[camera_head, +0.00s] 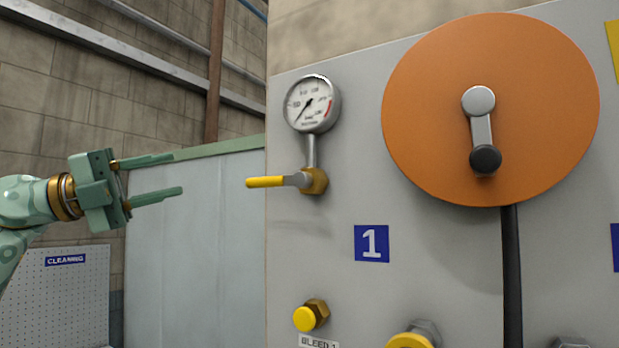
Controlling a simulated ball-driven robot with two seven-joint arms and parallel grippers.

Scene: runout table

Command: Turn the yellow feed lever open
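The yellow feed lever (266,182) sticks out level to the left from a brass valve (315,181) on the grey panel, under a pressure gauge (312,104). My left gripper (168,176) is to the left of the lever, its two green fingers spread apart and pointing right toward it. A clear gap lies between the fingertips and the lever's end in the picture. Nothing is between the fingers. My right gripper does not show.
An orange disc (430,120) with a crank handle (484,140) is on the panel at right. Below the lever are a blue "1" label (371,244) and a yellow-capped bleed fitting (304,318). A pegboard marked "CLEANING" (75,300) stands at lower left.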

